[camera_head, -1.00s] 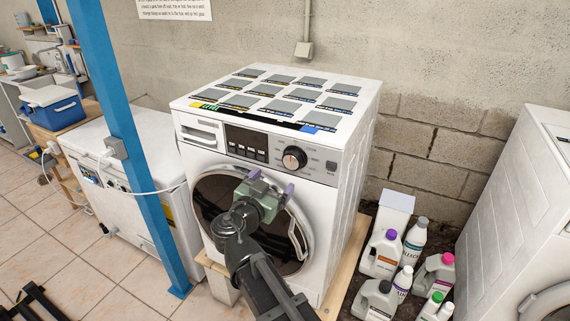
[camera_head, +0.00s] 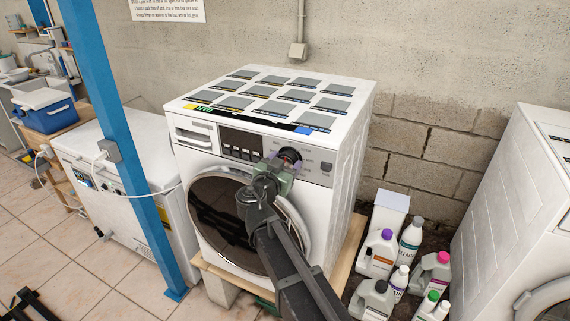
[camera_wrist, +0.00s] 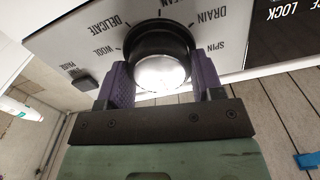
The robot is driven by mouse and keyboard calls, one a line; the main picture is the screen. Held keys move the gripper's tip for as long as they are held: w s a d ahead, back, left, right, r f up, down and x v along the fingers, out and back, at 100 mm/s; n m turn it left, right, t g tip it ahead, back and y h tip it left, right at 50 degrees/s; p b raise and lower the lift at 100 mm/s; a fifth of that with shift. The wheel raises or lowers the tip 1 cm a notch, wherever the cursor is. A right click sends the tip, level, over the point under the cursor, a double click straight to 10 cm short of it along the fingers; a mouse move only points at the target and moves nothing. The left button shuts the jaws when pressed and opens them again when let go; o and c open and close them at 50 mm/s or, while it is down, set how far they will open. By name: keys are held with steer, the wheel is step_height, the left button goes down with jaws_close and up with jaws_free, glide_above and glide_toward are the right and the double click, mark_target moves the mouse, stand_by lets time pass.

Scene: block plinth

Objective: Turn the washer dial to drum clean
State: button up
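The washer (camera_head: 345,195) is white with a dark round door and a grey control panel. Its dial (camera_wrist: 160,45) is a black knob with a bright metal face. Labels around it in the wrist view read DELICATE, WOOL, DRAIN and SPIN; one ending in "EAN" is partly hidden at the top. My gripper (camera_wrist: 162,82) has purple fingers, one on each side of the dial, close against it; they look closed on it. I cannot make out the dial's pointer.
A square button (camera_wrist: 84,83) sits beside the dial. Detergent bottles (camera_head: 378,254) stand on the floor to the right, before another white machine (camera_head: 505,190). A blue post (camera_head: 112,130) stands to the left. Grey cards with labels (camera_head: 287,95) cover the washer's top.

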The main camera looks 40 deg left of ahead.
steer(key=c, duration=0.3)
steer(key=shift+n, duration=0.4)
steer(key=shift+f+n, duration=0.15)
steer(key=shift+n, duration=7.6)
steer(key=shift+f+n, duration=0.1)
steer(key=shift+n, duration=7.65)
steer(key=o, duration=0.9)
steer(key=shift+a, duration=0.1)
